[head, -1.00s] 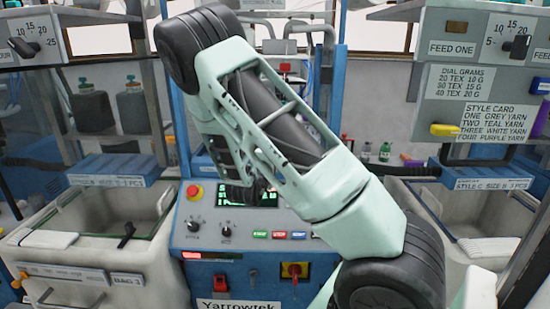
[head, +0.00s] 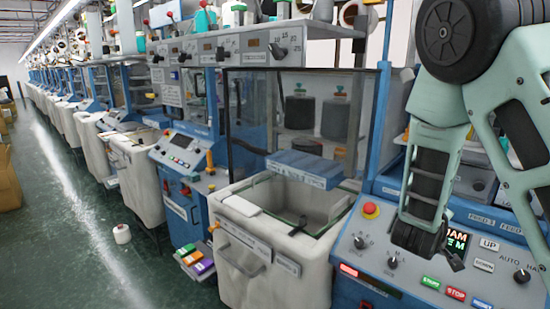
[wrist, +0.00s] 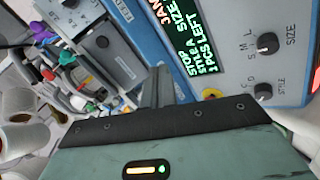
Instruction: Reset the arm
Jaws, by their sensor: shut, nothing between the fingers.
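My pale green and black arm reaches down at the right of the head view. My gripper (head: 452,262) hangs low over the sloped grey control panel (head: 405,262) of a knitting machine, near its small lit screen (head: 456,240). In the wrist view my gripper (wrist: 157,85) shows its grey fingers together with nothing between them. I cannot tell whether the gripper touches the panel.
A red emergency button (head: 371,209) and coloured push buttons sit on the panel. A pale bin (head: 265,265) stands left of it below a clear guard. The green aisle (head: 70,220) is mostly open.

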